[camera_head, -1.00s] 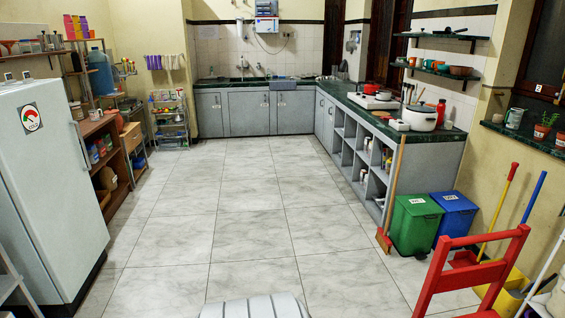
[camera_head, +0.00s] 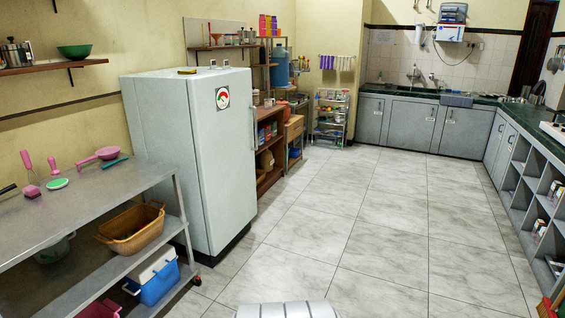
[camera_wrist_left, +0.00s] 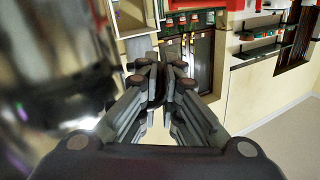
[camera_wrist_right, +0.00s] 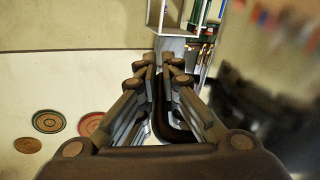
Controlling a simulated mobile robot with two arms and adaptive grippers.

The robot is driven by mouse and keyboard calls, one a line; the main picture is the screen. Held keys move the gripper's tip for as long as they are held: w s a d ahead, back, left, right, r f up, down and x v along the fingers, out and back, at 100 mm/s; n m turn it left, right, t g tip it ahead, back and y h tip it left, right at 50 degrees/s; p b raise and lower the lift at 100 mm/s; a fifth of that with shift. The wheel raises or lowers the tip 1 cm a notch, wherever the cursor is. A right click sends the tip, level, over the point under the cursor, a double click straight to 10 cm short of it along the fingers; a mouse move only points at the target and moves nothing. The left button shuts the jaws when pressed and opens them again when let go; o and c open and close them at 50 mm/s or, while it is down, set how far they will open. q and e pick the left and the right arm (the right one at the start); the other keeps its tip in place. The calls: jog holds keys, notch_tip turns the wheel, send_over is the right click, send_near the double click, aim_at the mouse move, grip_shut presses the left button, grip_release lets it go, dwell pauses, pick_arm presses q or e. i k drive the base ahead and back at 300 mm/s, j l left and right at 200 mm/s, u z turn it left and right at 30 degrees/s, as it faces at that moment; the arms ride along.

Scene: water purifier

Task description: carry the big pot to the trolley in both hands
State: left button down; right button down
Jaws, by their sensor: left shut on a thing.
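A big shiny metal pot (camera_wrist_left: 55,75) fills the left of the left wrist view, close and blurred. My left gripper (camera_wrist_left: 160,75) is shut beside it; its grip on the pot is largely hidden by the fingers. My right gripper (camera_wrist_right: 160,72) has its fingers close together around a dark curved handle (camera_wrist_right: 172,118); a blurred shiny surface stands right of it. A two-level steel trolley (camera_head: 110,190) with a castor stands at the left of the head view.
Pink utensils (camera_head: 97,156) and a green-topped brush lie on the trolley's top, with bare steel around. The fridge (camera_head: 195,150) stands just behind. The tiled floor (camera_head: 370,235) is clear.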

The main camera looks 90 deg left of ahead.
aim_at(62, 199)
jog(key=u, duration=4.2)
jog(key=i+l+u, duration=0.35)
jog(key=i+l, duration=0.2)
jog(key=i, duration=0.2)
